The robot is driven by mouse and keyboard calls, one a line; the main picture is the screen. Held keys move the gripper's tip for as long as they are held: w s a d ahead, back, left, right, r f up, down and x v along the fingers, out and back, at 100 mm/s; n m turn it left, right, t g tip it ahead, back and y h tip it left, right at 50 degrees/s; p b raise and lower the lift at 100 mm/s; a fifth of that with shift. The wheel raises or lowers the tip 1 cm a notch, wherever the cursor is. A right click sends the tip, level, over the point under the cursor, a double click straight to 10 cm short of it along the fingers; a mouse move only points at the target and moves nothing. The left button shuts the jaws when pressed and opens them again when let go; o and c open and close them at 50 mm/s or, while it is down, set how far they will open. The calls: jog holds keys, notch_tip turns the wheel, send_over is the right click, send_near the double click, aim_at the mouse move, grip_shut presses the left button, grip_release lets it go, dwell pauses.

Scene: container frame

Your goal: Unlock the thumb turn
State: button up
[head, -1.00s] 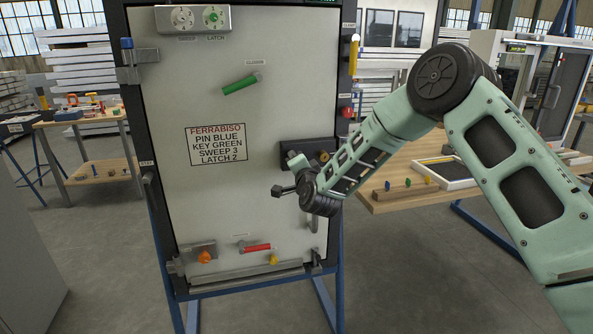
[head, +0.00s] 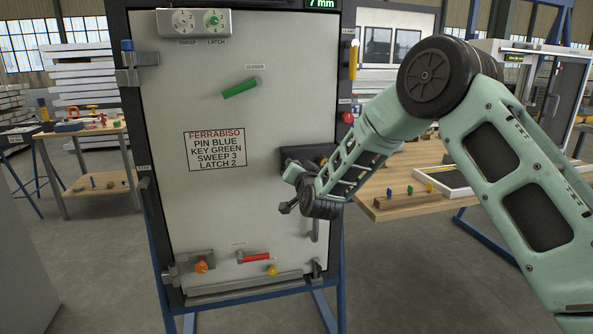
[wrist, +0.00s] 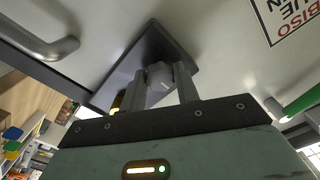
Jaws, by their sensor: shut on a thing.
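The thumb turn (wrist: 158,75) is a small grey knob on a dark lock plate (wrist: 178,52) on the panel face. In the wrist view my gripper (wrist: 162,82) has its two grey fingers shut on the knob, one on each side. In the head view the lock plate (head: 291,153) shows at the panel's right edge, partly covered by my arm. The thumb turn and fingertips are hidden there behind my wrist. A yellow part (wrist: 117,102) shows beside the left finger at the plate's lower edge.
The light panel (head: 200,220) carries a sign (head: 215,150), two dials (head: 200,22), a green handle (head: 241,88), a red handle (head: 257,257) and an orange knob (head: 201,267). A curved grey handle (wrist: 50,47) is near the plate. A wooden bench (head: 385,205) stands right.

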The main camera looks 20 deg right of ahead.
jog(key=shift+f, duration=0.1)
jog(key=o, duration=1)
jog(key=shift+s, duration=0.1)
jog(key=s+b, duration=0.2)
jog(key=s, duration=1.5)
jog(key=shift+s, duration=0.15)
